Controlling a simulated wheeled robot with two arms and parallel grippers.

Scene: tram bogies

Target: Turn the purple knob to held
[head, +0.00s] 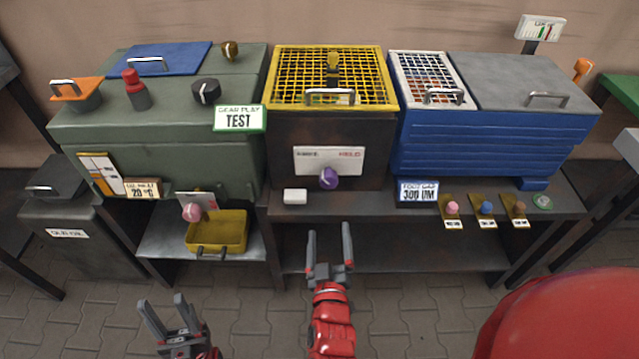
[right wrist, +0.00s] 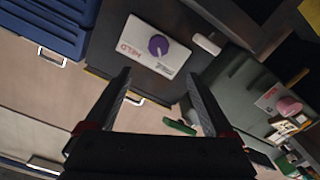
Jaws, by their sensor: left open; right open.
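The purple knob (head: 328,178) sits on a white plate (head: 310,160) on the front of the dark box under the yellow grid. The plate reads HELD on its right side; the left word is too small to read. I cannot tell which word the knob points at. My right gripper (head: 329,232) is open and empty, in front of and below the knob, apart from it. In the right wrist view the knob (right wrist: 159,45) shows beyond the open fingers (right wrist: 159,78). My left gripper (head: 163,302) is open and empty at the lower left, away from the knob.
A small white block (head: 295,197) lies on the bench edge left of the knob. A pink knob (head: 193,212) and a yellow tray (head: 217,232) are further left. Several small coloured knobs line the edge at right, below the blue box (head: 490,145).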

